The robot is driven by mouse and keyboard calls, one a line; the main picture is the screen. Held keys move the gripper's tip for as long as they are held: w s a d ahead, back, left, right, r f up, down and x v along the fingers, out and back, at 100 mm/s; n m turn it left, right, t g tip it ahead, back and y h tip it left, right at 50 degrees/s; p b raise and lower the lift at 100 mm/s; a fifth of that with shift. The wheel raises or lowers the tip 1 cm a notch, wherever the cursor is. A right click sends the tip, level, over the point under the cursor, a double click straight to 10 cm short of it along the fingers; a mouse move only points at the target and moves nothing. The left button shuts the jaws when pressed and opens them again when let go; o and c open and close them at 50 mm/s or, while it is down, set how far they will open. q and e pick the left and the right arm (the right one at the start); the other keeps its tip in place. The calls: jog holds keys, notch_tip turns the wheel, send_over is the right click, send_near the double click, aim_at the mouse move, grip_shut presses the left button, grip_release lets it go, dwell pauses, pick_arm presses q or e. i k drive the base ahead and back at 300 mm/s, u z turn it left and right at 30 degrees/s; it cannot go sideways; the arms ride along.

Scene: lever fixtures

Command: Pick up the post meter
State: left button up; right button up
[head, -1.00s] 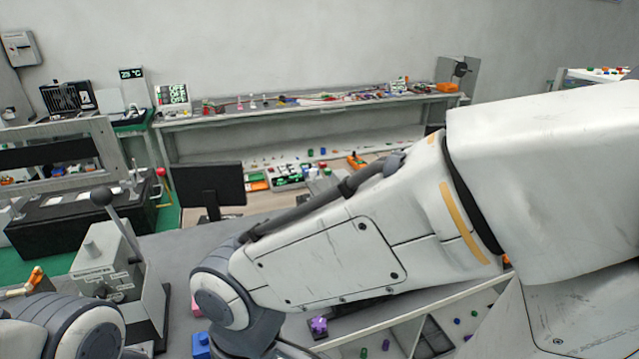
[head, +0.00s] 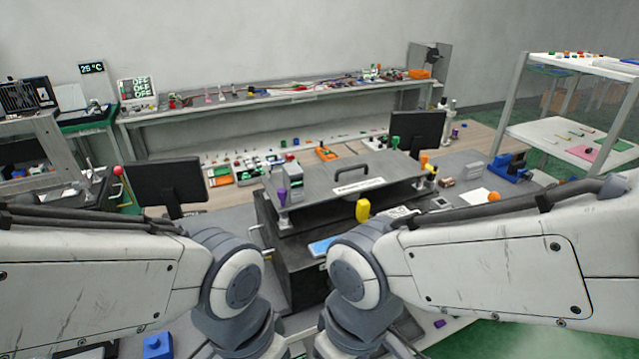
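I cannot pick out the post meter with certainty. A small grey boxy device (head: 440,203) lies on the table right of the black fixture, too small to identify. A grey box-like unit (head: 291,183) stands on the fixture's left side. Both my arms reach in from the sides, and their joints fill the lower middle. Neither gripper shows; both are below the frame or hidden behind the arms.
A black fixture with a grey top plate (head: 330,172) and handle stands in the middle, a yellow piece (head: 362,210) at its front. Monitors (head: 166,182) stand on both sides. A white shelf (head: 575,145) is at right. A blue block (head: 157,346) is at lower left.

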aim_at(293, 174)
jog(key=z, duration=2.05)
jog(key=i, duration=1.85)
jog(key=u, duration=3.3)
